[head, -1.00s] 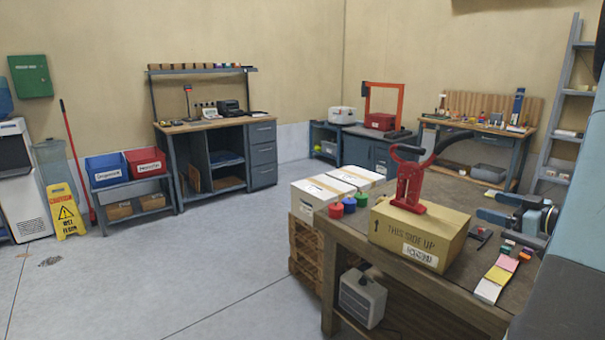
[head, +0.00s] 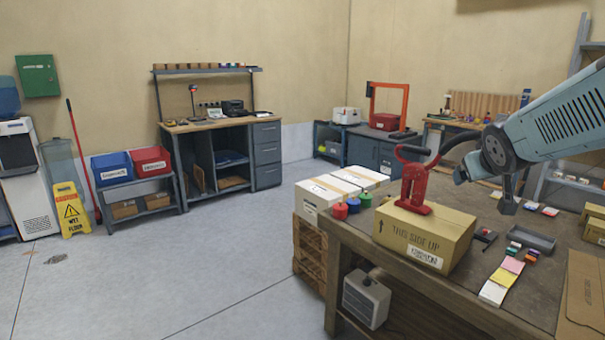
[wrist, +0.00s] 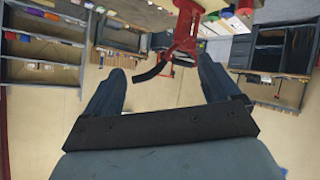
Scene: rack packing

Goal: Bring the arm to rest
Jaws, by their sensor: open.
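My gripper (head: 484,192) hangs over the right part of the workbench (head: 348,238), right of the cardboard box. Its two fingers are apart with nothing between them, as the wrist view also shows (wrist: 160,74). A red tool with a black curved part (head: 416,185) stands upright on the closed "THIS SIDE UP" box (head: 410,235). The tool also shows beyond my fingers in the wrist view (wrist: 186,32), which looks turned upside down. My gripper is apart from the tool and the box.
Red, blue and green round items (head: 352,206) stand left of the box. Coloured note pads (head: 503,280), a grey tray (head: 531,238) and flat cardboard (head: 583,290) lie on the bench. White boxes (head: 340,188) stand on pallets behind it.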

